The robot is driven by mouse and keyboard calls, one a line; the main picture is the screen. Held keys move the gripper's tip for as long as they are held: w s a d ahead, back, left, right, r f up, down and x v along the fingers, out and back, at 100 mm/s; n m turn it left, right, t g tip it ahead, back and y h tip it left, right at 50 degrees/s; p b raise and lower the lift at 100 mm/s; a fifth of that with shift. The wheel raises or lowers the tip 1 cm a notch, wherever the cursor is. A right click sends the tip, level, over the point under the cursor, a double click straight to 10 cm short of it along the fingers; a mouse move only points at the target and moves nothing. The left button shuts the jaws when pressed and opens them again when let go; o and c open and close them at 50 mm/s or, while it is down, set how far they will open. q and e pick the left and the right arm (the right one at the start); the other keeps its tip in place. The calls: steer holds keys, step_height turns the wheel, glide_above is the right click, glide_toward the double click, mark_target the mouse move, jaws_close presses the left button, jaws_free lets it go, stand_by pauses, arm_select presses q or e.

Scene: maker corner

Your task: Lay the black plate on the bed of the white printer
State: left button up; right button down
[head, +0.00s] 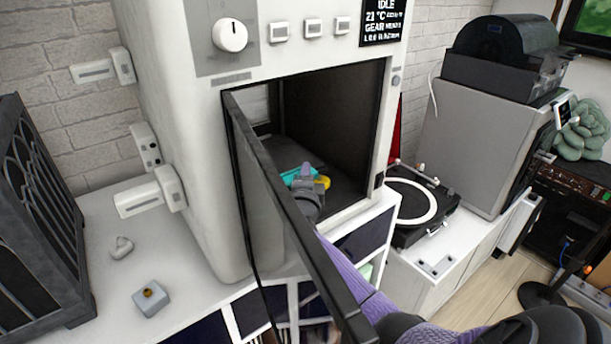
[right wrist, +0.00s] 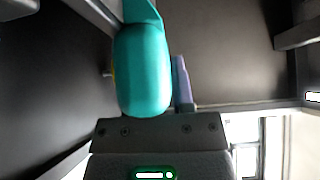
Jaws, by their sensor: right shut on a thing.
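The white printer (head: 185,150) stands with its dark-framed door (head: 290,200) open towards me. My right gripper (head: 308,182) is inside its chamber, above the dark floor. It is shut on a teal, rounded thing (head: 293,176), which shows large in the right wrist view (right wrist: 143,70). A purple finger-like part (right wrist: 182,82) shows beside it, with a little yellow behind it. I cannot make out the black plate as separate from the dark chamber surfaces (head: 345,185). The bed is not clearly distinguishable either. My left gripper is not in view.
The open door stands close to my right arm. A grey box with a small hole (head: 151,298) and a small pale piece (head: 121,247) lie on the white counter (head: 85,215). A dark slatted case (head: 35,220) stands left. A turntable (head: 425,205) is at right.

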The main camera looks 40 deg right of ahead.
steer(key=c, duration=0.8)
jaws_free()
steer(key=shift+c, duration=0.2)
steer(key=o, duration=0.8)
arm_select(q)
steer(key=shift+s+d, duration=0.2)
arm_select(e)
steer(key=shift+o, duration=0.2)
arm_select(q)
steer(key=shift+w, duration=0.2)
arm_select(e)
steer(key=shift+f, duration=0.1)
steer(key=shift+f+b, duration=0.3)
steer(key=shift+f, duration=0.2)
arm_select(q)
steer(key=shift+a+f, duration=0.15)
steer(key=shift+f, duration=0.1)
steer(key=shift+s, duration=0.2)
